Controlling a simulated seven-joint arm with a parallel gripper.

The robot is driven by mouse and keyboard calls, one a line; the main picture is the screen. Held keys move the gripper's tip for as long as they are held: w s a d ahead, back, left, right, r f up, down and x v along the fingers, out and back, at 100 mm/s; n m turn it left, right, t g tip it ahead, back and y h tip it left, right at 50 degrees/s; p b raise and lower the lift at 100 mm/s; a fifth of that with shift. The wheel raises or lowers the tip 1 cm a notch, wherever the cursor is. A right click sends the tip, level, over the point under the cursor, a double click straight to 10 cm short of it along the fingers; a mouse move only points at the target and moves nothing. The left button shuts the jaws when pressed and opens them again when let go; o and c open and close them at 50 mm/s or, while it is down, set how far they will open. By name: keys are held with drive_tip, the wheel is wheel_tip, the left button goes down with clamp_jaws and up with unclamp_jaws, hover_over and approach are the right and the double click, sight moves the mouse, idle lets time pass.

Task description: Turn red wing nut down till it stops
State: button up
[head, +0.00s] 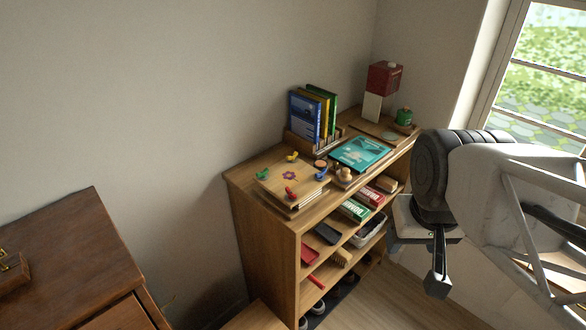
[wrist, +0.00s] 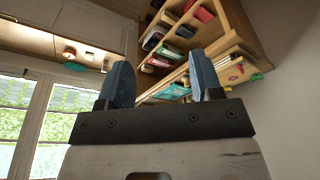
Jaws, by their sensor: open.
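The red wing nut (head: 290,193) sits at the near corner of a square wooden press (head: 280,178) with a flower design, on top of the shelf unit. Green (head: 262,174), yellow (head: 292,157) and blue (head: 321,175) wing nuts sit at its other corners. How far down the red one is screwed is too small to tell. My gripper (head: 420,262) is open and empty, in the air to the right of the shelf and well apart from the press. In the wrist view my gripper (wrist: 162,82) shows two spread fingers with nothing between them; the press (wrist: 232,75) is small at the right.
The wooden shelf unit (head: 265,221) also holds upright books (head: 312,115), a teal book (head: 361,153), a small wooden item (head: 344,174), a red-and-white box (head: 383,80) and a green pot (head: 404,116). Its lower shelves hold boxes. A brown cabinet (head: 70,262) stands at the left.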

drive_tip(key=shift+w+a, duration=0.1)
drive_tip(key=shift+w, duration=0.15)
drive_tip(key=c, duration=0.4)
drive_tip(key=n+g, duration=0.3)
drive_tip(key=n, duration=0.4)
hover_over(291, 189)
drive_tip(key=f, duration=0.3)
drive_tip(key=s+d+f, duration=0.1)
drive_tip(key=shift+f, duration=0.3)
drive_tip(key=shift+w+a+f, duration=0.2)
drive_tip(key=shift+w+a, duration=0.2)
drive_tip(key=shift+a, duration=0.1)
drive_tip(key=shift+f, duration=0.15)
drive_tip(key=shift+f, duration=3.75)
clamp_jaws()
